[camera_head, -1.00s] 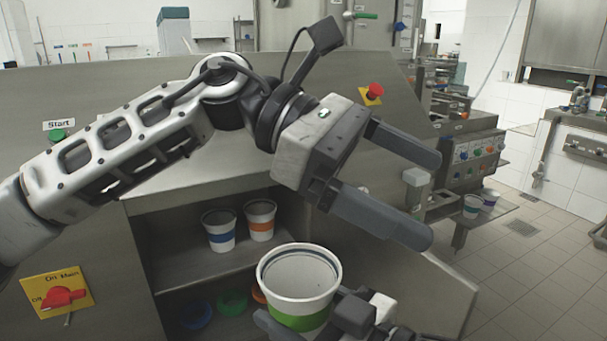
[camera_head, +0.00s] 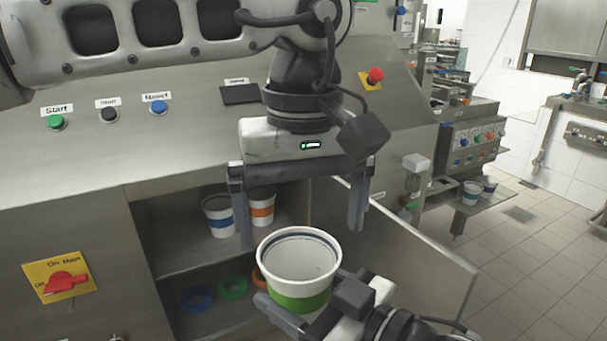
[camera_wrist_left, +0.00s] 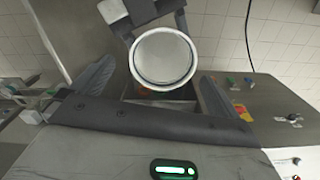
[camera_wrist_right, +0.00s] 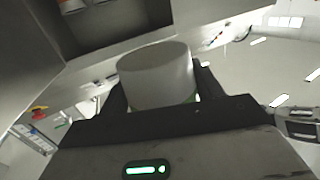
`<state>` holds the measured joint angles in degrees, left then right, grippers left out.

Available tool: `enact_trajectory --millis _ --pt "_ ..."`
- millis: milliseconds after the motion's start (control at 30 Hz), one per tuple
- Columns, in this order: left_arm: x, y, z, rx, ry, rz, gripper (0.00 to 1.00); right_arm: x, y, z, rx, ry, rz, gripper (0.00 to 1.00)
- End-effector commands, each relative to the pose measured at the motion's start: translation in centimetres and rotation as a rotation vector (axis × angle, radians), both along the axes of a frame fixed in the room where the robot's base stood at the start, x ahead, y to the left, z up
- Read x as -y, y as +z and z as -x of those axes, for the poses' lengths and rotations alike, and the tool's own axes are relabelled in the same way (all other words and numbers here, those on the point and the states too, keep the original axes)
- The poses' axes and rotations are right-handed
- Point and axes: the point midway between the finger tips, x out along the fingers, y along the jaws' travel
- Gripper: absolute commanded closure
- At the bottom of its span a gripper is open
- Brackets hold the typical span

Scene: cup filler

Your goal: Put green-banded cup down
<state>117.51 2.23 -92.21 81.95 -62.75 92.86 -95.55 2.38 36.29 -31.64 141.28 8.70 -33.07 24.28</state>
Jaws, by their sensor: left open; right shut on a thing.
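The green-banded cup (camera_head: 300,268) is white, upright and empty inside. It also shows in the left wrist view (camera_wrist_left: 163,57) from above and in the right wrist view (camera_wrist_right: 157,75). My right gripper (camera_head: 310,312) is shut on its lower part, holding it in front of the open cabinet. My left gripper (camera_head: 302,228) is open and empty, pointing down above and just behind the cup, with one finger to either side. In the left wrist view its fingers (camera_wrist_left: 150,95) frame the space near the cup.
A blue-banded cup (camera_head: 219,215) and an orange-banded cup (camera_head: 261,206) stand on the cabinet's upper shelf (camera_head: 190,256). Blue (camera_head: 197,298) and green (camera_head: 232,288) rings lie below. The open door (camera_head: 400,245) stands to the right.

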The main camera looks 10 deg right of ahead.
Motion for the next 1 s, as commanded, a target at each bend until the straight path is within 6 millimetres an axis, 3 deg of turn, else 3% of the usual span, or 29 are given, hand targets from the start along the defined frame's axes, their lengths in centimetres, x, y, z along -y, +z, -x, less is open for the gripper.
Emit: enact_trajectory --millis 100,300,733,867,1000 --pt "0.0 -2.3 0.1 -0.003 0.0 -0.002 0.0 0.0 0.0 0.0 0.0 0.0 0.0 0.56" --pt "0.0 -4.8 0.1 -0.002 0.0 0.0 0.0 0.0 0.0 0.0 0.0 0.0 0.0 0.56" --pt "0.0 -5.7 0.1 -0.002 0.001 0.002 0.0 0.0 0.0 0.0 0.0 0.0 0.0 0.56" --pt "0.1 -5.6 0.1 -0.002 0.0 0.003 0.36 0.0 0.0 0.0 0.0 0.001 0.0 0.55" --pt "0.2 -5.6 0.1 -0.003 -0.001 0.006 0.38 -0.1 0.0 0.1 0.0 0.003 -0.002 0.56"
